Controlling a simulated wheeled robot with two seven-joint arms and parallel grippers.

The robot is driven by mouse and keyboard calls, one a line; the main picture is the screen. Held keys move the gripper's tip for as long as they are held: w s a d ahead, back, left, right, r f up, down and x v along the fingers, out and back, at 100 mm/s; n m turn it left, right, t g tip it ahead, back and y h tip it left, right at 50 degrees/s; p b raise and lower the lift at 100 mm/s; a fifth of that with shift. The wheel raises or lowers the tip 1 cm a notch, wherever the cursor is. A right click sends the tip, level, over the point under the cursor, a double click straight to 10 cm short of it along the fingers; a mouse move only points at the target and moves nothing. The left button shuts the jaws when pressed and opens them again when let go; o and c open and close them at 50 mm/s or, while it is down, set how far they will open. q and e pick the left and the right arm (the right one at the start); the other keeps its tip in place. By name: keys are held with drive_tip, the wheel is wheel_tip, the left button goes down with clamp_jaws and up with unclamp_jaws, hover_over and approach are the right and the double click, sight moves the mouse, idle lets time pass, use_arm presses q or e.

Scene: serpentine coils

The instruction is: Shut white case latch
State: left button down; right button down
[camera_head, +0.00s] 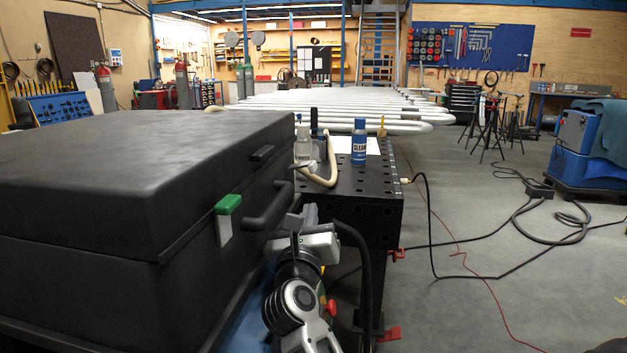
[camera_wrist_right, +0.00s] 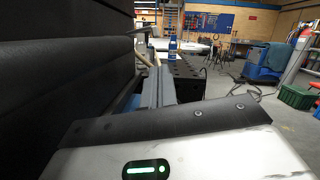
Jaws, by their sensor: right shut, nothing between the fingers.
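A large black case (camera_head: 150,170) fills the left of the head view, its lid lying down on its body. A latch with a green tab (camera_head: 228,204) and a white plate (camera_head: 224,233) sits on its front face, near the corner. Whether the latch is fastened, I cannot tell. My right gripper (camera_head: 304,213) is right of the latch, beside the case handle (camera_head: 268,207) and apart from the latch. Its fingers (camera_wrist_right: 154,70) are shut and empty in the wrist view, alongside the dark ribbed case wall (camera_wrist_right: 65,70). My left gripper is not in view.
A black perforated table (camera_head: 365,185) stands beyond the case, with a blue-and-white bottle (camera_head: 359,142) and a clear bottle (camera_head: 303,145) on it. A second, black catch (camera_head: 262,155) is farther along the case. Long white coils (camera_head: 400,115) lie behind. Cables (camera_head: 500,232) cross the right floor.

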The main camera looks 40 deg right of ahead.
drive_tip(key=x, duration=1)
drive_tip(key=shift+p, duration=0.45)
drive_tip(key=shift+r, duration=0.1)
